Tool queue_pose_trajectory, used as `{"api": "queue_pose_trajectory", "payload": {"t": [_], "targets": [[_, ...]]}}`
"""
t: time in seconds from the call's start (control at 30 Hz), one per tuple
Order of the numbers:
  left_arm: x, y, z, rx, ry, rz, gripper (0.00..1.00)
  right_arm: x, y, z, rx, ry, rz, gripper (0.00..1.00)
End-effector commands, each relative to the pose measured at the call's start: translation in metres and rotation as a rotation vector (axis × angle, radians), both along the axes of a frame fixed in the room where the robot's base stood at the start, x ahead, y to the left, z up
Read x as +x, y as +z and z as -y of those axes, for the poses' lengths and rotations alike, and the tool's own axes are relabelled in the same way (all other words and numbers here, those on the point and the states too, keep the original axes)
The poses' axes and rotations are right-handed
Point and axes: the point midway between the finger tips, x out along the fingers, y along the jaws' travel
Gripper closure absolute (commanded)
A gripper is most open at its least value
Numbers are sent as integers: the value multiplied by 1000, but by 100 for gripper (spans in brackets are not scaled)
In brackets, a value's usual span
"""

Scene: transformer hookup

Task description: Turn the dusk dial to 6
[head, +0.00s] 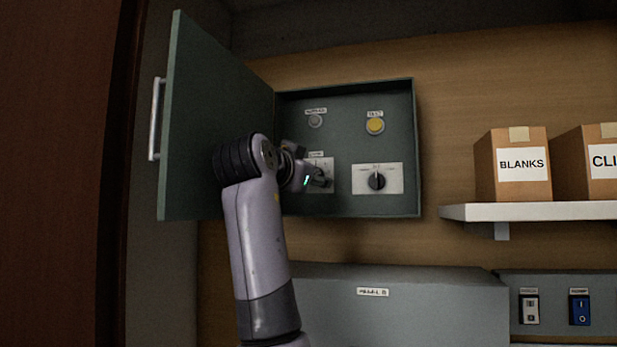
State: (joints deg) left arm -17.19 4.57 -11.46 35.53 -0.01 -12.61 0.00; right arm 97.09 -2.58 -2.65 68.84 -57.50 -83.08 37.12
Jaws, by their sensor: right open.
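My right gripper (318,178) is inside the open grey-green cabinet (348,213), at the lower left plate (328,163). It is open and covers most of that plate, so any dial there is hidden. I cannot tell whether its fingers are around the dial or touching it. A small label above this plate is too blurred to read. To its right, a black rotary dial (377,181) sits on a white plate, apart from the gripper. I cannot read which dial is the dusk one, or its numbers. My left gripper is not in view.
The cabinet door (205,130) stands open on the left, close to my arm. A grey indicator (315,121) and a yellow button (375,125) are above the dials. A shelf (540,211) with boxes (513,165) is on the right. Grey housings with switches (579,307) are below.

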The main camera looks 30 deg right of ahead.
Motion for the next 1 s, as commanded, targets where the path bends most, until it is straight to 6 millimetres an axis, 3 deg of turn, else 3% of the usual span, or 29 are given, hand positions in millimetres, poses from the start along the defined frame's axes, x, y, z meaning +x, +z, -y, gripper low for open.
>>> {"api": "queue_pose_trajectory", "payload": {"t": [0.27,0.7,1.0], "targets": [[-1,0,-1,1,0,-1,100,-10,0,-15,-2,3,4,52],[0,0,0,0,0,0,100,-60,-3,-85,-1,2,0,52],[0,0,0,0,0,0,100,-70,-4,-98,0,0,0,52]]}}
